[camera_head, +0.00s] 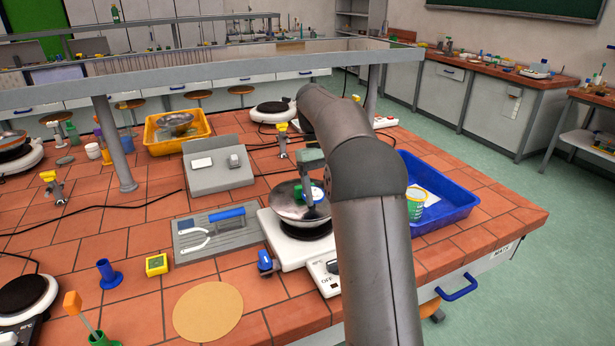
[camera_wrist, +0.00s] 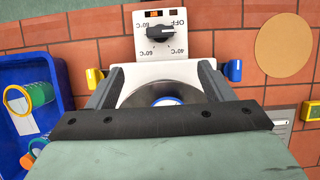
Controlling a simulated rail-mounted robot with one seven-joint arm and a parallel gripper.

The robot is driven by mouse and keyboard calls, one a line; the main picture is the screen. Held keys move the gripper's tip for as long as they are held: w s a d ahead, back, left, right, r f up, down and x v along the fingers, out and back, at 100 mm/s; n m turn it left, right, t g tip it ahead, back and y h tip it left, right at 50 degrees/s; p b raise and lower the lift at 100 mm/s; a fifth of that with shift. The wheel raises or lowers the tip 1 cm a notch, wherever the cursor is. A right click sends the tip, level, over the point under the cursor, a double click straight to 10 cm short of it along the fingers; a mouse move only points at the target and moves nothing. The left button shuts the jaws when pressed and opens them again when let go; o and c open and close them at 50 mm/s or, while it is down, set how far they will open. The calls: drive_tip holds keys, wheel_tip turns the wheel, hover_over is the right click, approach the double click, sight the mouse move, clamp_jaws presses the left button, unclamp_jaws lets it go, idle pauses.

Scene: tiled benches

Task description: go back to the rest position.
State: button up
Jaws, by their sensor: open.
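My gripper (camera_wrist: 158,78) is open in the wrist view, its two dark fingers apart. A metal bowl (camera_wrist: 180,76) shows below and between them, with a white and blue round thing inside. I cannot tell whether the fingers touch the bowl. In the head view my gripper (camera_head: 312,180) points down over the bowl (camera_head: 286,205), partly hidden by my arm. The bowl sits on a white hot plate (camera_head: 281,241). The plate's dial (camera_wrist: 175,33) points near OFF in the wrist view.
A blue tray (camera_head: 455,200) holding a green-banded beaker (camera_head: 415,205) stands close to my arm's right. A metal shelf rail (camera_head: 220,72) crosses behind. A grey tool tray (camera_head: 215,235), a grey stand (camera_head: 218,170) and a round tan mat (camera_head: 208,310) lie left.

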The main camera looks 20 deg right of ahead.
drive_tip(key=s+a+t, duration=0.3)
drive_tip(key=s+a, duration=0.6)
drive_tip(key=s, duration=0.5)
drive_tip(key=s+a+f+t, duration=0.1)
drive_tip(key=s+f, duration=0.3)
drive_tip(key=s, duration=0.4)
drive_tip(key=s+a+f+t, duration=0.1)
drive_tip(key=s+a+f, duration=0.2)
drive_tip(key=s+f, duration=0.2)
drive_tip(key=s, duration=0.2)
drive_tip(key=shift+s+a+m, duration=0.25)
drive_tip(key=shift+s+m, duration=0.1)
drive_tip(key=shift+m, duration=0.05)
drive_tip(key=shift+f, duration=0.1)
